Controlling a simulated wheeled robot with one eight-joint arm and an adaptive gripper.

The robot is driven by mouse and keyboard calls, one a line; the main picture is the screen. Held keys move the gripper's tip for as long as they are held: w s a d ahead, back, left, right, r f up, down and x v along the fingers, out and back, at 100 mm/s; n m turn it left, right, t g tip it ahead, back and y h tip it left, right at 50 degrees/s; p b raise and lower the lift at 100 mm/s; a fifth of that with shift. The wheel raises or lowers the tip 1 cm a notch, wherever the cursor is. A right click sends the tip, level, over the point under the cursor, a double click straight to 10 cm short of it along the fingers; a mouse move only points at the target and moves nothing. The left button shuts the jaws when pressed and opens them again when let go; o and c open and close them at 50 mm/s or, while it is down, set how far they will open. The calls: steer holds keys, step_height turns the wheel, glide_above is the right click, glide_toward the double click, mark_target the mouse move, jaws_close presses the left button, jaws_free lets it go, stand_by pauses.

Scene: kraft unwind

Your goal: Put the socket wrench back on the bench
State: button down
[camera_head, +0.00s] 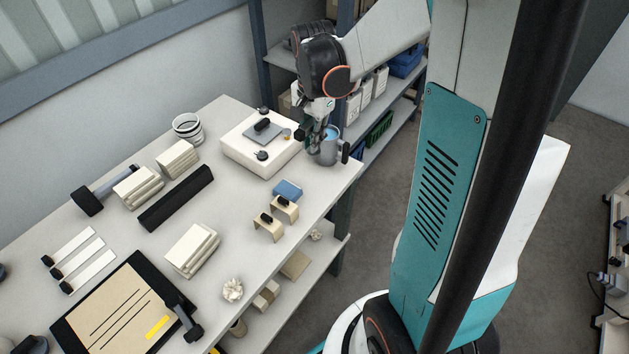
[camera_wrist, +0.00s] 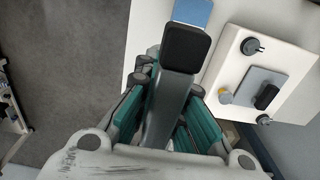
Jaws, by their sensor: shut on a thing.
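My gripper (camera_head: 316,137) is at the far right corner of the bench (camera_head: 226,216), pointing down. It is shut on a grey bar-like tool with a black block at one end, which I take to be the socket wrench (camera_head: 346,151). In the wrist view the wrench (camera_wrist: 174,95) lies between the teal fingers of my gripper (camera_wrist: 170,125). Its black end points up the picture and overlaps a blue block (camera_wrist: 192,11). My gripper hides part of the wrench. Whether it touches the bench top, I cannot tell.
A white box (camera_head: 255,158) with knobs stands close left of my gripper. Small beige brackets (camera_head: 268,228), a black bar (camera_head: 176,198) and pale stacks (camera_head: 192,250) lie on the bench. A clipboard (camera_head: 125,305) lies at the near end. Shelving (camera_head: 402,101) stands behind. Some bench top is clear.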

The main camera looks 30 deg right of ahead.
step_height(320, 180, down, 14)
steer(key=b, duration=0.3)
steer(key=shift+r, duration=0.1)
steer(key=c, duration=2)
jaws_free()
steer(key=shift+b, duration=0.3)
steer(key=o, duration=0.3)
step_height(320, 180, up, 12)
steer(key=p, duration=0.3)
